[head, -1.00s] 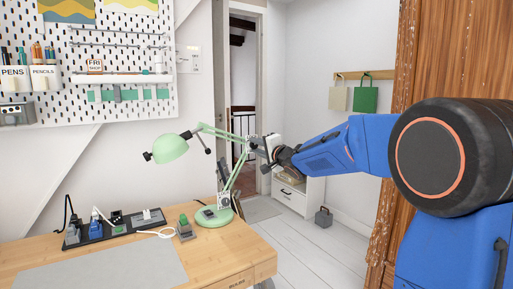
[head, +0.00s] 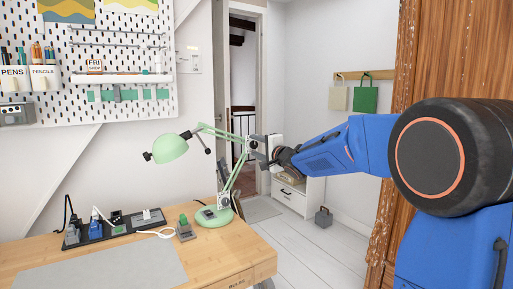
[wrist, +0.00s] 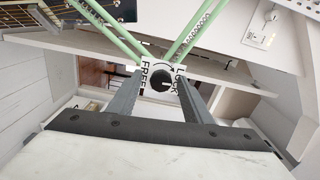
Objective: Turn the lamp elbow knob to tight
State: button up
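The green desk lamp (head: 171,148) stands on the desk, its jointed arm bent at an elbow near my gripper. The lamp elbow knob (wrist: 161,81) is small, round and dark, in the middle of the wrist view, with a light mark at its right side. A white plate around it reads FREE on the left and LOCK on the right, with a curved arrow above. My gripper (wrist: 160,82) is open, one grey finger on each side of the knob, with visible gaps. In the head view my gripper (head: 258,151) is at the elbow and hides the knob.
The wooden desk (head: 225,262) holds a black power strip (head: 100,231) with plugs and a grey mat (head: 105,268). A white drawer cabinet (head: 290,196) stands behind my gripper. The floor right of the desk is mostly clear.

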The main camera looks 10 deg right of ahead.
jog(key=shift+s, duration=0.15)
jog(key=v, duration=1.7)
jog(key=shift+s, duration=0.1)
jog(key=s+d+f+n+g+h, duration=0.25)
jog(key=s+f+h, duration=0.2)
jog(key=s, duration=0.35)
jog(key=s+d+f+n+g+h, duration=0.2)
jog(key=s+d+f+h, duration=0.2)
jog(key=s+f, duration=0.3)
jog(key=s+a+f+n+g+y, duration=0.1)
jog(key=s+a+f+n+g, duration=0.1)
jog(key=s, duration=0.5)
jog(key=s+a+f+n+g+y, duration=0.1)
jog(key=s+a+f+n+g, duration=0.1)
jog(key=s+f, duration=0.5)
jog(key=s+a+f+n+g+y, duration=0.1)
jog(key=s+f+n+g, duration=0.3)
jog(key=s, duration=0.5)
jog(key=shift+s+a+f+n, duration=0.15)
jog(key=shift+a+f+n, duration=0.4)
jog(key=shift+a, duration=0.25)
